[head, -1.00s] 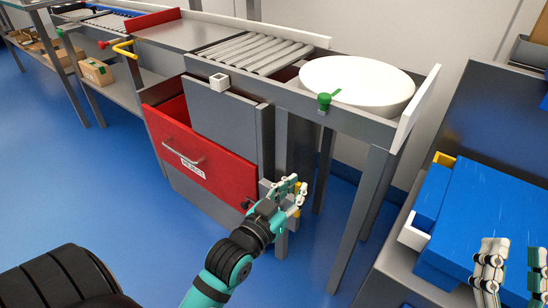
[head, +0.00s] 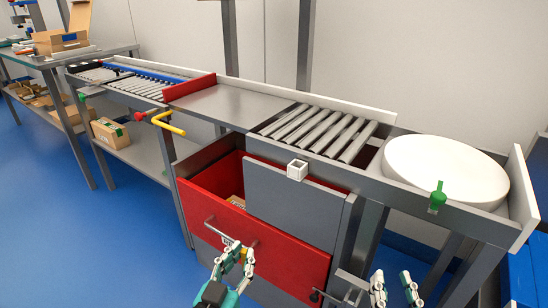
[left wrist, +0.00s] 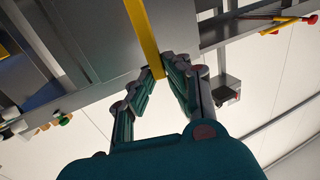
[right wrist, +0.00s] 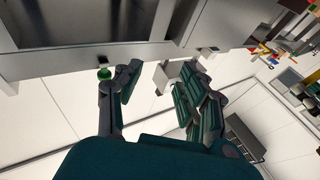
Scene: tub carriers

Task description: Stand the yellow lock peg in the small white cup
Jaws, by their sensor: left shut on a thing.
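The small white cup (head: 297,171) is a square, open-topped holder on the front edge of the conveyor frame, beside the rollers. My left gripper (head: 238,258) is in front of the red drawer, lower than the cup and to its left. The peg's lower part is hidden by the fingers. My right gripper (head: 392,289) is at the lower right with fingers apart and nothing between them (right wrist: 157,75).
The red drawer (head: 285,253) stands open below the conveyor, with a grey panel (head: 295,205) above it. A green peg (head: 438,196) sits at the frame edge by the white round disc (head: 447,168). A yellow bent handle (head: 169,124) sticks out further left.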

